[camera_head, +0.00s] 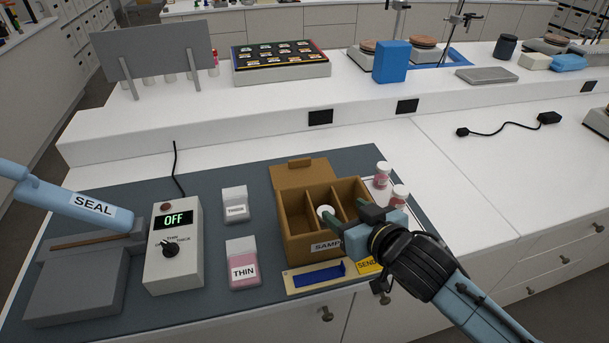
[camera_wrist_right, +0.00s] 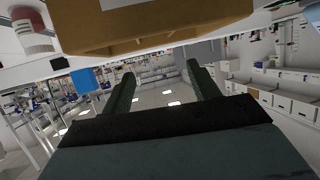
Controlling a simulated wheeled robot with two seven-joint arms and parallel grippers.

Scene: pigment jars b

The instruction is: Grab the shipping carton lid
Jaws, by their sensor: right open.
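The brown shipping carton (camera_head: 288,235) stands on the dark mat, with dividers inside and a label on its front that begins "SAMP". Its lid (camera_head: 299,174) is open and stands out at the back, with a small tab on top. A white-capped jar (camera_head: 325,212) shows in a carton compartment. My right gripper (camera_head: 347,213) is open over the carton's front right part and hides some of it. In the right wrist view, the open fingers (camera_wrist_right: 163,80) have nothing between them, and the carton (camera_wrist_right: 160,25) fills the top edge. My left gripper is not in view.
Two pink jars (camera_head: 382,176) stand right of the carton. Pouches, one marked THIN (camera_head: 243,265), lie left of it. A control box reading OFF (camera_head: 175,245) and a blue SEAL lever (camera_head: 80,203) are further left. A tray with a blue strip (camera_head: 318,275) lies in front.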

